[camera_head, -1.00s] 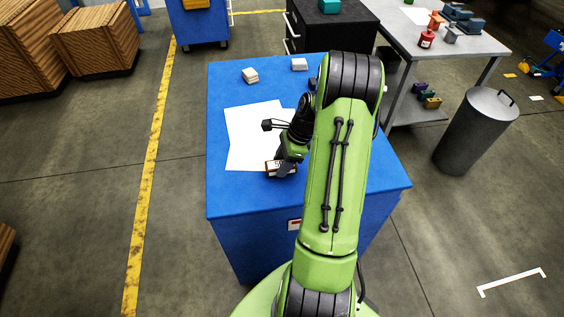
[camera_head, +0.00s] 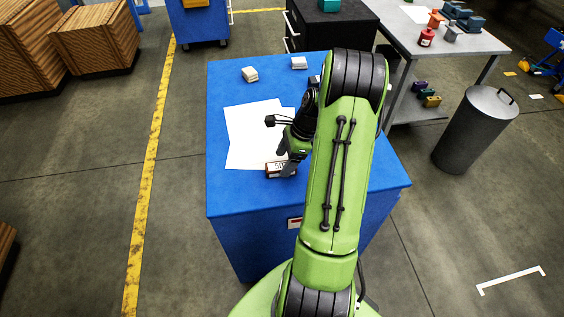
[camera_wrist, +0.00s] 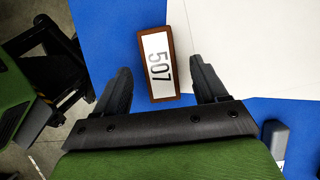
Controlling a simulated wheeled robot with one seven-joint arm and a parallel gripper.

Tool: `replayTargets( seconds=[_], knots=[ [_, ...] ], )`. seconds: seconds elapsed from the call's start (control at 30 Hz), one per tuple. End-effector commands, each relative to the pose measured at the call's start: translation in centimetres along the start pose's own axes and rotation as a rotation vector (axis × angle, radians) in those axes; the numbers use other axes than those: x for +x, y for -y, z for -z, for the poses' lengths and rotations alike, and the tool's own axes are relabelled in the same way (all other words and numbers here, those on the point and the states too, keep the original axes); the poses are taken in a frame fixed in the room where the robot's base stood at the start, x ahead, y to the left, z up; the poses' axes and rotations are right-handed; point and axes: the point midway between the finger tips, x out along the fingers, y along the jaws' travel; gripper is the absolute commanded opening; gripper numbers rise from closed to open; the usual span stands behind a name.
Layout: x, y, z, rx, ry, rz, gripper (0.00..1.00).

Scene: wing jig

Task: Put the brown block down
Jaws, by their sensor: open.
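The brown block (camera_head: 280,170) lies on the blue table (camera_head: 232,190) at the lower right edge of the white paper. In the wrist view the brown block (camera_wrist: 159,64) has a white top marked 507. It lies on the blue surface beside the paper's edge. My gripper (camera_wrist: 163,86) is open, with a dark finger on each side and a gap between each finger and the block. In the head view my gripper (camera_head: 288,168) is just above and beside the block, partly hidden by my green arm.
White paper (camera_head: 250,135) covers the table's middle. Two light blocks, one at the back left (camera_head: 250,74) and one at the back (camera_head: 299,63), stand beyond it. A grey object (camera_wrist: 275,138) lies at the lower right in the wrist view. The table's left side is clear.

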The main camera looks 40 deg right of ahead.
Motion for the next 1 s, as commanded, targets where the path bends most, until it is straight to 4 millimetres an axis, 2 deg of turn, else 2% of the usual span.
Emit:
replayTargets(
  seconds=[0.03, 0.2, 0.3, 0.47, 0.57, 0.6, 0.67, 0.7, 0.77, 0.8, 0.87, 0.9, 1.0],
  knots=[
    [-1.8, 0.1, -0.1, 0.000, -0.001, 0.006, 0.72],
    [-6.5, 0.1, -0.1, 0.000, -0.001, 0.006, 0.72],
    [-8.5, 0.1, -0.1, 0.000, -0.001, 0.004, 0.72],
    [-9.9, 0.0, -0.4, -0.015, -0.004, 0.001, 0.72],
    [-11.0, -0.6, -3.3, -0.151, -0.044, 0.004, 0.72],
    [-11.6, -1.2, -5.4, -0.254, -0.073, 0.006, 0.72],
    [-12.8, -2.8, -9.0, -0.447, -0.125, 0.009, 0.72],
    [-13.5, -4.2, -11.4, -0.586, -0.160, 0.010, 0.72],
    [-14.5, -6.8, -14.5, -0.798, -0.212, 0.015, 0.72],
    [-15.2, -8.7, -16.4, -0.945, -0.245, 0.018, 0.72],
    [-16.0, -11.9, -18.6, -1.167, -0.294, 0.027, 0.72],
    [-16.6, -14.1, -19.8, -1.319, -0.326, 0.035, 0.72],
    [-17.4, -19.6, -21.1, -1.682, -0.398, 0.060, 0.72]
  ],
)
